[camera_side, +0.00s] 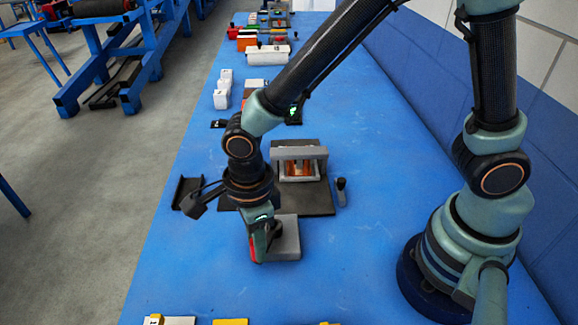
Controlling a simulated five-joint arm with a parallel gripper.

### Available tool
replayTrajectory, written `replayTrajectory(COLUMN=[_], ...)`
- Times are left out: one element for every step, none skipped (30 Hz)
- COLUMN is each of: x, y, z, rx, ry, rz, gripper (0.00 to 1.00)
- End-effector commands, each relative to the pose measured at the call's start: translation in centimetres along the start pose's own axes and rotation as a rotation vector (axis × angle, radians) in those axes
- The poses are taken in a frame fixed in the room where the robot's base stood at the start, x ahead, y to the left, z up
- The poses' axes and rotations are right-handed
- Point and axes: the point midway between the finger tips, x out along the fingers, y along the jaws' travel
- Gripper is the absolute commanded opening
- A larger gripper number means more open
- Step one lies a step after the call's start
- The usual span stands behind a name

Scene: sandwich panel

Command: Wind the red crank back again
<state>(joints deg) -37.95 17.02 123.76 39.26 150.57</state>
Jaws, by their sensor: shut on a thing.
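My gripper (262,240) points down at the near left of a dark base plate, beside a grey block (286,238). A small strip of red (252,249) shows at its fingers, and I take this to be the red crank. The gripper is shut on it. The fingers and my wrist hide most of the crank and how it joins the block.
A grey frame (300,152) with orange-brown parts inside stands on the dark plate (318,200). A small dark-topped handle (341,190) is to its right. A black bracket (188,193) lies left. White blocks (222,90) stand farther back. Blue table (375,215) is bare to the right.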

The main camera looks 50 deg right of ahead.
Motion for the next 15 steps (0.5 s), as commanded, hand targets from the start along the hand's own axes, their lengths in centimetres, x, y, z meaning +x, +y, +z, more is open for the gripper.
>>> replayTrajectory(x=[0.0,0.0,0.0,0.0,0.0,-0.1,-0.1,0.0,0.0,0.0,0.0,-0.1,-0.1,-0.1,-0.1], y=[-0.3,-0.5,-0.7,-0.8,-1.0,-1.1,-1.2,-1.4,-1.5,-1.6,-1.7,-1.9,-1.9,-2.0,-2.1], z=[0.3,0.5,0.6,0.7,0.8,0.9,1.0,1.1,1.2,1.2,1.3,1.4,1.4,1.5,1.5], rx=[0.042,0.068,0.100,0.122,0.144,0.173,0.192,0.211,0.234,0.250,0.265,0.283,0.296,0.307,0.320], ry=[-0.003,-0.003,-0.002,-0.002,-0.002,-0.003,-0.003,-0.002,-0.002,-0.003,-0.003,-0.003,-0.003,-0.003,-0.003], rz=[-0.002,-0.001,-0.001,-0.001,-0.001,-0.001,-0.001,-0.001,-0.001,-0.001,-0.001,-0.001,-0.001,-0.001,-0.001], gripper=[0.00,0.00,0.00,0.00,0.00,0.00,0.00,0.00,0.00,0.00,0.00,0.00,0.00,0.00,0.00])
